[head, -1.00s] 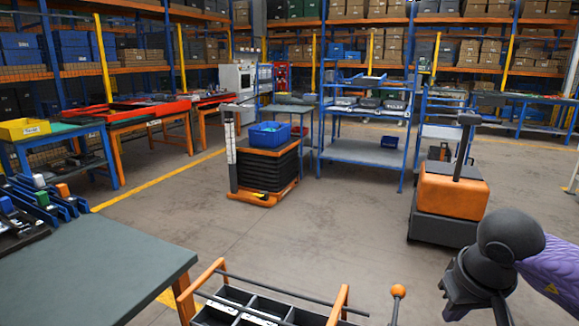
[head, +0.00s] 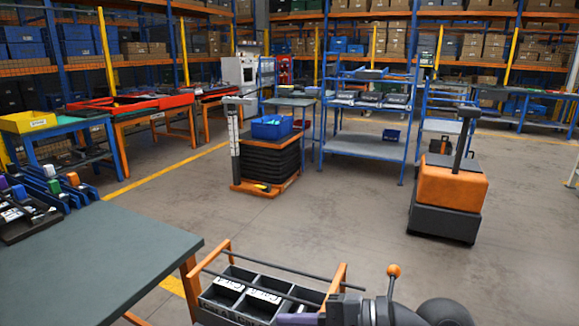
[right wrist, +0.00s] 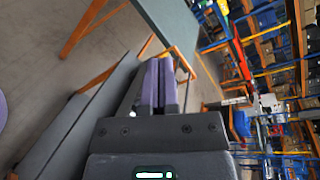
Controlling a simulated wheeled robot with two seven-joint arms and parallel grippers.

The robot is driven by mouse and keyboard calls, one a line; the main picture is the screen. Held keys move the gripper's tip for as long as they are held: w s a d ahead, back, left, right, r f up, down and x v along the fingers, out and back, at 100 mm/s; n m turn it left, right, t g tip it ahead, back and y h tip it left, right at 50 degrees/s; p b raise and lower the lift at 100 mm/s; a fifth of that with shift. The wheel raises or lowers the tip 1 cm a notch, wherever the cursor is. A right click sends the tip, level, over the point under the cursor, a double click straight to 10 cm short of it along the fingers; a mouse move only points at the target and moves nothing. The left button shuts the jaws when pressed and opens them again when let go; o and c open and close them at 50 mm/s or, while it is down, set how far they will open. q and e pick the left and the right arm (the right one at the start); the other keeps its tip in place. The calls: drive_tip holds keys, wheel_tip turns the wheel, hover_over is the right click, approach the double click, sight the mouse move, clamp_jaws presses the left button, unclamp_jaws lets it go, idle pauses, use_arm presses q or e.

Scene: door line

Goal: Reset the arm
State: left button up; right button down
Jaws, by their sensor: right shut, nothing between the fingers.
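My right arm (head: 372,311) lies low across the bottom edge of the head view, dark grey, with its lower part cut off by the frame. My right gripper (head: 297,319) points left there, with its purple fingers in front of the orange-handled tote. In the right wrist view the two purple fingers of my right gripper (right wrist: 157,84) are together, with nothing between them. My left gripper and left arm are not in view.
The tote (head: 262,296) with dark compartments and orange ends is close to my right gripper. A grey-green table (head: 95,262) stands at left front. An orange cart (head: 452,187) stands at right. A lift cart with a blue bin (head: 271,127) stands further back. Open floor lies between.

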wheel_tip(320, 180, up, 5)
drive_tip(key=w+d+m+t, duration=0.25)
drive_tip(key=m+t, duration=1.05)
drive_tip(key=m, duration=1)
drive_tip(key=s+d+f+m+h, duration=0.1)
drive_tip(key=d+f+m+h, duration=0.5)
drive_tip(key=m, duration=0.6)
drive_tip(key=d+f+m+h, duration=0.4)
drive_tip(key=f+m+h, duration=0.2)
drive_tip(key=m+h, duration=0.45)
drive_tip(key=s+d+f+m+g+y, duration=0.2)
drive_tip(key=s+f+m+g, duration=1.35)
drive_tip(key=s, duration=0.55)
drive_tip(key=s+d+f, duration=0.1)
drive_tip(key=s+f, duration=0.2)
drive_tip(key=f, duration=0.7)
drive_tip(key=s+d+f, duration=0.1)
drive_tip(key=s+f, duration=0.1)
drive_tip(key=f, duration=0.8)
drive_tip(key=s+d+f, duration=0.2)
drive_tip(key=s+f, duration=0.1)
drive_tip(key=s, duration=0.3)
drive_tip(key=s+d+f+n+g+h, duration=0.1)
drive_tip(key=s+d+f, duration=0.1)
drive_tip(key=s+f, duration=0.2)
drive_tip(key=s, duration=0.3)
drive_tip(key=shift+s, duration=0.2)
